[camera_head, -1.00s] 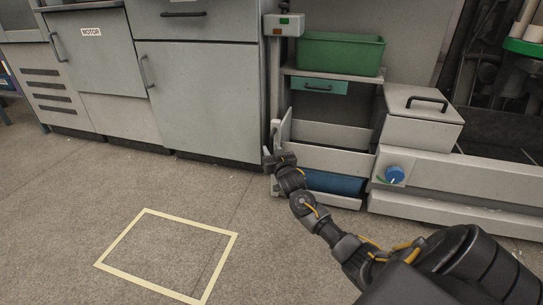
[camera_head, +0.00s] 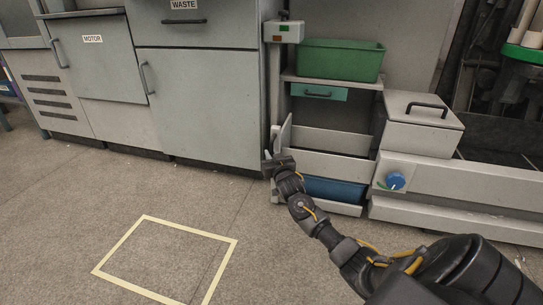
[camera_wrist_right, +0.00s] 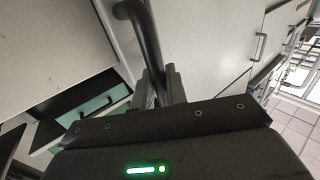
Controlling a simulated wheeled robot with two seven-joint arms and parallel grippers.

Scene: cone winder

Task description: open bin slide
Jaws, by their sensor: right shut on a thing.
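My right gripper (camera_head: 273,165) is low at the left edge of a pale open unit. In the right wrist view, the gripper (camera_wrist_right: 158,88) is shut on a dark curved handle (camera_wrist_right: 142,40), with one finger on each side of the bar. The handle stands out from a light grey panel (camera_wrist_right: 50,40). In the head view my own gripper hides the handle. A blue bin (camera_head: 335,191) sits low in the unit, behind a pale front lip (camera_head: 335,208). I cannot tell how far the slide is out. My left gripper is not in view.
A green bin (camera_head: 340,60) stands on the shelf above a small teal drawer (camera_head: 318,92). A grey cabinet (camera_head: 200,105) stands close to the left of my right gripper. A lidded box (camera_head: 420,122) and a blue knob (camera_head: 395,180) are to the right. The floor in front is clear, with a yellow outline (camera_head: 122,245).

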